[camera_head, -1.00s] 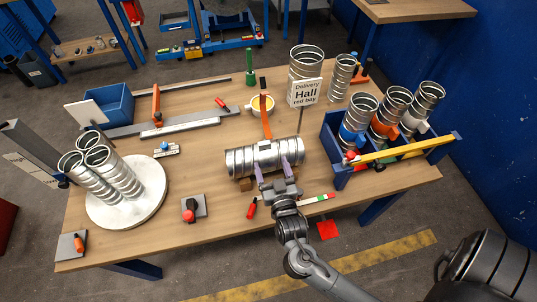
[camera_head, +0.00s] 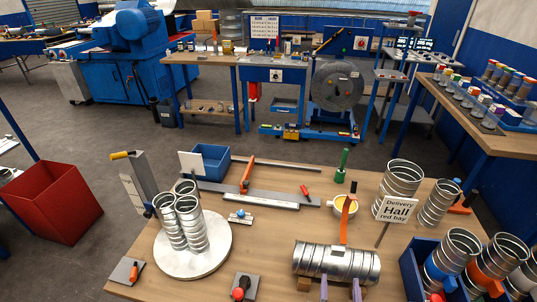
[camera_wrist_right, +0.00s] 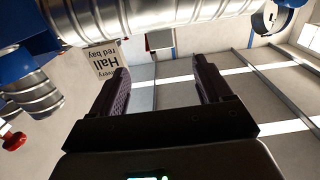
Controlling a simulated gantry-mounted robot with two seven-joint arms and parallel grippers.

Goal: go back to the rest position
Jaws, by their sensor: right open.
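My right gripper (camera_head: 340,286) shows at the bottom edge of the head view, only its two purple fingers visible. They stand apart at the near side of a silver spiral duct (camera_head: 336,263), which lies on its side on the table. In the right wrist view my right gripper (camera_wrist_right: 159,70) is open with nothing between its fingers. The duct (camera_wrist_right: 160,20) crosses the top of that view, beyond the fingertips; whether they touch it I cannot tell. The rest of my right arm is hidden below the head view. My left gripper is in neither view.
Behind the duct stand an orange-handled tool (camera_head: 347,220) and the "Delivery Hall red bay" sign (camera_head: 397,208). A blue crate (camera_head: 410,273) with duct pieces is to the right. Upright ducts stand on a white round plate (camera_head: 218,262) to the left.

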